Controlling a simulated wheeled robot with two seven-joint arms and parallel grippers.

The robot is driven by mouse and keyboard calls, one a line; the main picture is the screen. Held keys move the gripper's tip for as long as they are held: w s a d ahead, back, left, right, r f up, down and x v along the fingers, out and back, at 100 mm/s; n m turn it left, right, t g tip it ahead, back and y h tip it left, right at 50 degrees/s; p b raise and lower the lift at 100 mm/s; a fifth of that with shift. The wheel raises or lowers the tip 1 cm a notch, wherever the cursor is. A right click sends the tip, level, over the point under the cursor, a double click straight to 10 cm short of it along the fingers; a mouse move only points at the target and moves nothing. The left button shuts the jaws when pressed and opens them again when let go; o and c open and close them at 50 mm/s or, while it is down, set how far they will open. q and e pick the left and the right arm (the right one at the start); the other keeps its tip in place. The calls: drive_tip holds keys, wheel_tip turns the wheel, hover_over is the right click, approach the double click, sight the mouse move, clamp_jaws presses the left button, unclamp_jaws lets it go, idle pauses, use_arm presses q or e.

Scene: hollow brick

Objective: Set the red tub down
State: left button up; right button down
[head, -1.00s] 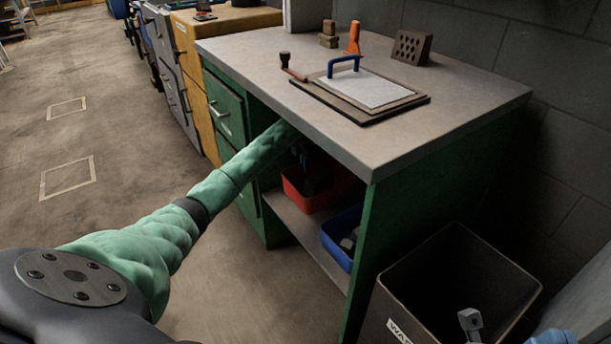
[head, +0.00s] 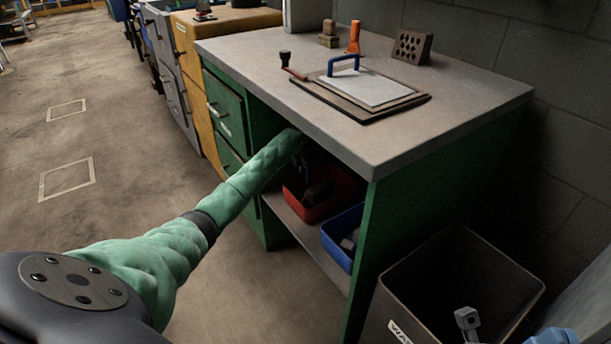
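The red tub (head: 310,209) is in the open bay under the bench, at the lower shelf (head: 287,220), left of a blue tub (head: 335,250). Whether its base touches the shelf is hard to tell. My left arm, in a green sleeve, reaches in under the bench top from the left. My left gripper (head: 313,188) is dark and in shadow at the red tub, partly over its opening. Its fingertips do not show clearly, so its grip on the tub cannot be made out.
The bench top (head: 470,110) overhangs the bay, and its green side panel (head: 400,225) closes the right. A dark waste bin (head: 445,275) stands at front right, with a grey piece (head: 467,319) showing over its opening. A board with a blue handle (head: 344,62) lies on top.

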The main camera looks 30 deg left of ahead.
use_arm(q)
wheel_tip(320, 180, up, 12)
drive_tip(key=p, duration=0.2)
drive_tip(key=shift+w+a, duration=0.15)
drive_tip(key=shift+a, duration=0.25)
idle(0.6)
